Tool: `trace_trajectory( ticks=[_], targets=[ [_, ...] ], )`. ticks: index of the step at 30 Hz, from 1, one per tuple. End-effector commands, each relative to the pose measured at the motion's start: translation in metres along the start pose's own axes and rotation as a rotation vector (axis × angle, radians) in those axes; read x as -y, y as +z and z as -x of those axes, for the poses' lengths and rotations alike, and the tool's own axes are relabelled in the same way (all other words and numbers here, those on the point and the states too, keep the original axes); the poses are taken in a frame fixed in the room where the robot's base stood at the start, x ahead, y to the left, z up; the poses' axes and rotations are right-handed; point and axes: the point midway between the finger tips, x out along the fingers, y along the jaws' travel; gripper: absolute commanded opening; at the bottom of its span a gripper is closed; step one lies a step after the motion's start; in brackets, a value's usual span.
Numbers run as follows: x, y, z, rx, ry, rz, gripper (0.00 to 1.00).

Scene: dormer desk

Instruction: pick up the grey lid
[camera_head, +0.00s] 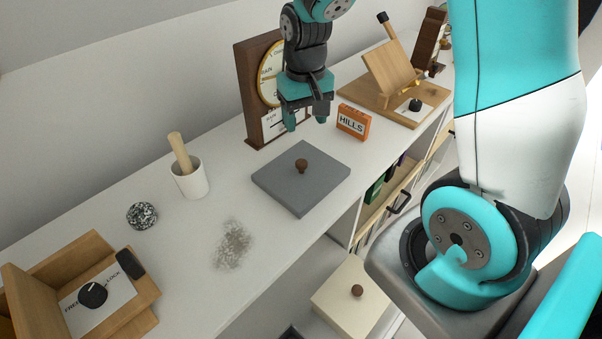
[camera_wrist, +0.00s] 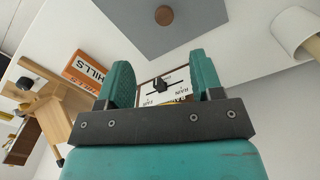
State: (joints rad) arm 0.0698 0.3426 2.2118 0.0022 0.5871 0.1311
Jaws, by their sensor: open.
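The grey lid (camera_head: 300,179) is a flat square plate with a round brown knob (camera_head: 301,165) at its middle. It lies on the white desk top. In the wrist view part of the lid (camera_wrist: 190,35) shows at the top, with its knob (camera_wrist: 164,15) near the upper edge. My gripper (camera_head: 307,122) is open and empty. It hangs above the desk, behind the lid and in front of the wooden clock-like instrument. In the wrist view my gripper (camera_wrist: 160,75) has its two teal fingers apart, with nothing between them touching.
An orange HILLS box (camera_head: 353,122) and the wooden instrument (camera_head: 256,90) stand close to my gripper. A white cup (camera_head: 190,178) with a wooden pestle and a speckled ball (camera_head: 141,215) are left of the lid. A cream lid (camera_head: 352,296) sits lower down. A grey smudge (camera_head: 232,245) marks the desk.

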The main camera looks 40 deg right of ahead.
Motion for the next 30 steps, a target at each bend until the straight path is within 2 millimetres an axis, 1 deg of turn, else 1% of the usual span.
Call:
trace_trajectory(
  ticks=[1, 3, 6, 9, 12, 17, 22, 25, 27, 30],
  targets=[
    [0.000, 0.002, -0.013, 0.008, 0.001, 0.000, 0.60],
    [0.000, 0.002, -0.029, 0.008, 0.000, 0.000, 0.60],
    [0.000, 0.001, -0.051, 0.007, 0.000, 0.000, 0.60],
    [0.000, 0.001, -0.067, 0.005, -0.001, 0.000, 0.60],
    [0.000, 0.001, -0.076, 0.003, -0.001, 0.000, 0.60],
    [0.001, 0.000, -0.086, 0.003, -0.001, 0.001, 0.60],
    [0.006, -0.003, -0.111, 0.005, -0.001, 0.002, 0.60],
    [0.006, -0.003, -0.124, 0.005, -0.001, 0.001, 0.60],
    [0.006, -0.003, -0.129, 0.002, -0.002, 0.001, 0.60],
    [0.006, -0.004, -0.132, 0.000, -0.002, 0.001, 0.60]
  ],
)
